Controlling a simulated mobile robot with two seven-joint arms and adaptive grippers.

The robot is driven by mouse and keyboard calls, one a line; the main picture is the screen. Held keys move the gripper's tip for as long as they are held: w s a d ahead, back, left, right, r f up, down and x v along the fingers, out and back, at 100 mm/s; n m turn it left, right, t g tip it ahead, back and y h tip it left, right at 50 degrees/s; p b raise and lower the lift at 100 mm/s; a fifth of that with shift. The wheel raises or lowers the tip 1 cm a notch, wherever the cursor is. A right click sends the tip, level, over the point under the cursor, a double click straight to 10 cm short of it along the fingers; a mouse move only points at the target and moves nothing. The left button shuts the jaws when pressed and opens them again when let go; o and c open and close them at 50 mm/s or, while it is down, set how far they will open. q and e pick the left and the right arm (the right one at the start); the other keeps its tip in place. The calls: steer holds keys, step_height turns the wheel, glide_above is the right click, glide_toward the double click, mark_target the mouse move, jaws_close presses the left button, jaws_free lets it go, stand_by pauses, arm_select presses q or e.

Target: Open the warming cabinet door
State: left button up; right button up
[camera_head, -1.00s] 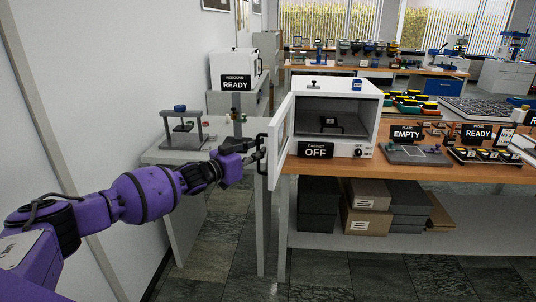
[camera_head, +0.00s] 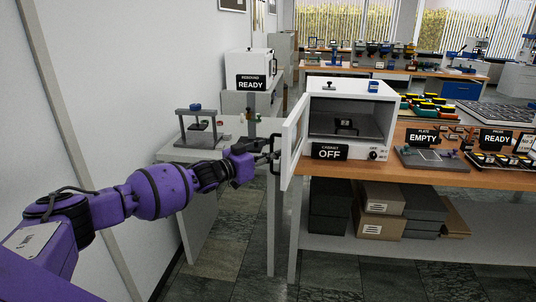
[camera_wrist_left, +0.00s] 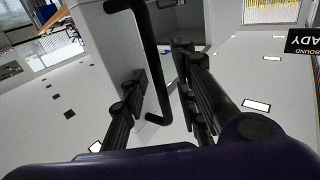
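The warming cabinet (camera_head: 352,91) is a white box on the wooden bench, with an OFF sign (camera_head: 329,152) at its front. Its door (camera_head: 293,142) stands swung out on the left side, and the dark interior with a small black item (camera_head: 346,125) shows. The black bar handle (camera_head: 275,155) is on the door's outer face. My left gripper (camera_head: 263,148) is at this handle. In the left wrist view the handle (camera_wrist_left: 148,45) runs between the fingers (camera_wrist_left: 163,92), which stand apart; no firm grip shows. My right gripper is not in view.
A grey side table (camera_head: 183,154) with a small press (camera_head: 202,124) stands behind my left arm, close to the wall. A READY cabinet (camera_head: 249,64) is farther back. Plates and trays (camera_head: 433,158) fill the bench to the right. Boxes (camera_head: 380,205) sit on the shelf below.

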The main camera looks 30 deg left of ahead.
arm_select(q)
steer(key=v, duration=1.2)
stand_by(0.5)
